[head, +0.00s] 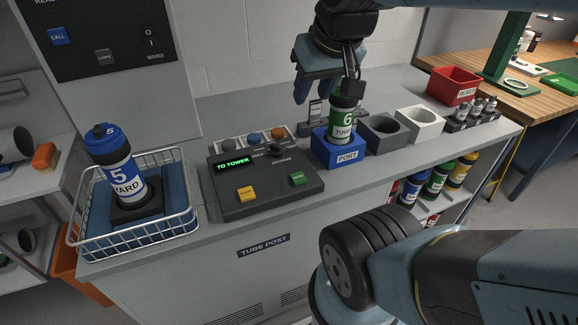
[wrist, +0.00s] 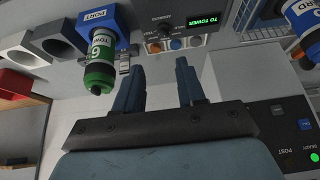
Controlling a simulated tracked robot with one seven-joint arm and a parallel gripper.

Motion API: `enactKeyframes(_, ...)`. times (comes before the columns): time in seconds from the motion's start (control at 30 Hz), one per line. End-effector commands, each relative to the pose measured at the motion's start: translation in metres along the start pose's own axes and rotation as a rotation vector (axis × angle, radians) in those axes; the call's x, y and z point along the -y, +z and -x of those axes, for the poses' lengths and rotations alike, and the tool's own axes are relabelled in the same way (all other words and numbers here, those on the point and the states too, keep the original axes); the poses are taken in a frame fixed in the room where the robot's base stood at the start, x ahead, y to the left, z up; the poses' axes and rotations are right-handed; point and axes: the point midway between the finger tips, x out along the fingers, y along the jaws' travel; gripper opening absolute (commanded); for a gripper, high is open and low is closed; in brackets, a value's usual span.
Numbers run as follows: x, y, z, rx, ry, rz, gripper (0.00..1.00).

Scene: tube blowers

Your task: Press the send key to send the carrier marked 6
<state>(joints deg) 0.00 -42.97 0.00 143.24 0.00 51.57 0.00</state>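The carrier marked 6 (head: 341,118), green and white with a TOWER label, stands upright in the blue port block (head: 338,151). In the wrist view the carrier (wrist: 101,60) is left of my fingers. The dark console (head: 265,181) has a display (head: 233,163) reading TO TOWER, a yellow key (head: 247,194) and a green key (head: 297,179); the key labels are too small to read. My gripper (head: 314,97) is above the counter, behind and left of the carrier. In the wrist view my gripper (wrist: 160,68) has its fingers apart, with nothing between them.
A wire basket (head: 137,218) at left holds a blue carrier marked 5 (head: 118,168). Grey (head: 381,132) and white (head: 420,123) holders stand right of the port. A red bin (head: 455,86) stands farther right.

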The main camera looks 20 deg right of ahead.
Motion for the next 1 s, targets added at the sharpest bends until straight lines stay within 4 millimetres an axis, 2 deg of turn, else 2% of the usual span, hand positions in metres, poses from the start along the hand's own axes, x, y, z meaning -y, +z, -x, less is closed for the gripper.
enactKeyframes(0.1,0.0,0.0,0.0,0.0,0.0,0.0,0.37)
enactKeyframes(0.5,0.0,0.0,0.0,0.0,0.0,0.0,0.0)
enactKeyframes(1.0,0.0,0.0,0.0,0.0,0.0,0.0,0.0)
